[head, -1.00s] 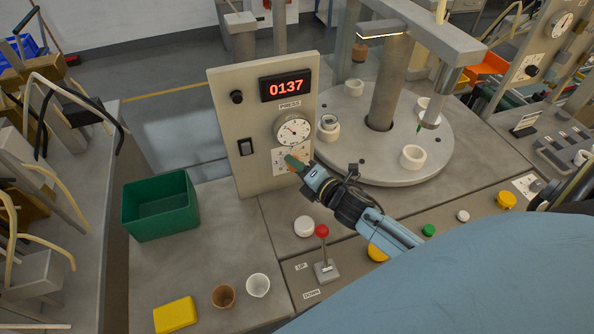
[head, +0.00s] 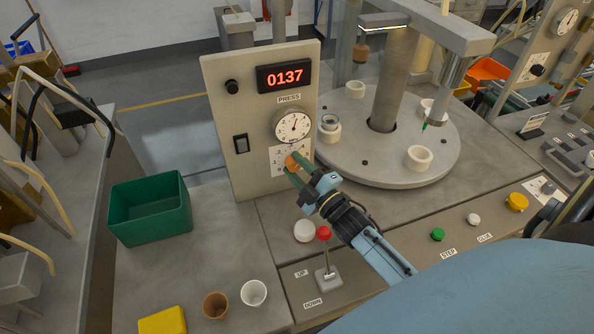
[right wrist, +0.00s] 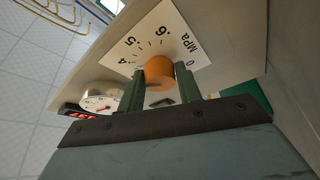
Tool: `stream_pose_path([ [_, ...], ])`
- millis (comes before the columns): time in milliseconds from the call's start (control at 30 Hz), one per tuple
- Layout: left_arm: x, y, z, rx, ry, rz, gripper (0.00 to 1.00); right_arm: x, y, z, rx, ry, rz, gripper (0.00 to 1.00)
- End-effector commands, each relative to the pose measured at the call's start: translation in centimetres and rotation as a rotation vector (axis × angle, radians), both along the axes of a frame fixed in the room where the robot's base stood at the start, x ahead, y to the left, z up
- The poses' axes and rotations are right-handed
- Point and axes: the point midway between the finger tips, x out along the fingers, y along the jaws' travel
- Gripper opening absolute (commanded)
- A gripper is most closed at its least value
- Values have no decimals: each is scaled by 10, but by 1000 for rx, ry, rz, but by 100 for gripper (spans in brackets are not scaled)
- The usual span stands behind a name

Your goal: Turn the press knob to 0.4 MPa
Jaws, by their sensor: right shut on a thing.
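The press panel (head: 222,110) stands upright with a red display reading 0137. Its round white gauge (head: 293,125) has a needle pointing roughly upward. Below it, the orange press knob (head: 292,161) sits on a white scale plate. In the right wrist view the knob (right wrist: 159,71) is between the green fingers, and the scale (right wrist: 182,38) shows .4, .5, .6, 0 and MPa. The knob's pointer is not clear. My right gripper (head: 297,167) is shut on the knob, reaching in from the lower right. My left gripper is out of view.
The turntable (head: 350,165) with white rings is to the right. A green bin (head: 150,208), cups (head: 254,293) and a yellow block (head: 163,321) are left.

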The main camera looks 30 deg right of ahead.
Motion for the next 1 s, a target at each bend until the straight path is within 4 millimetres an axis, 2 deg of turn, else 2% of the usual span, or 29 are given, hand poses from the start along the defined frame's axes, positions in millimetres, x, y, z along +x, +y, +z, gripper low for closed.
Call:
stream_pose_path([
  [300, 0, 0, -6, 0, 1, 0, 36, 0, 0, -1, 106, -24, -1, 12],
  [800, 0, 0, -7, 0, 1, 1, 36, 0, 0, -1, 121, -28, -1, 12],
  [833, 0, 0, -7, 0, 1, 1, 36, 0, 0, -1, 121, -28, -1, 36],
  [1000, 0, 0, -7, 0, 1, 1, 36, 0, 0, 0, 120, -28, -1, 56],
])
